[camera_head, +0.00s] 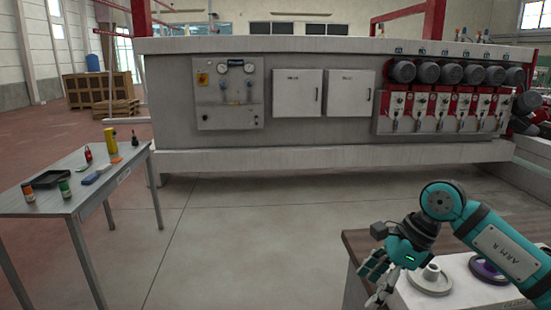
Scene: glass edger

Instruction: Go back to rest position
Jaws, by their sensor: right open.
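My right arm, marked "ARM R", comes in from the right in the head view. My right gripper (378,280) hangs at the lower right over the near left edge of a brown-topped table (362,243). Its fingers point down and to the left, spread open, and I see nothing held between them. A pale grey wheel-like part (430,281) with a raised hub lies just right of the gripper, apart from it as far as I can tell. My left gripper is not in the view.
A purple-rimmed wheel (486,270) lies farther right, partly behind my arm. A metal table (50,205) with bottles, a dark tray (50,179) and small tools stands at the left. The long grey edging machine (300,135) spans the back. The floor (240,240) between is clear.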

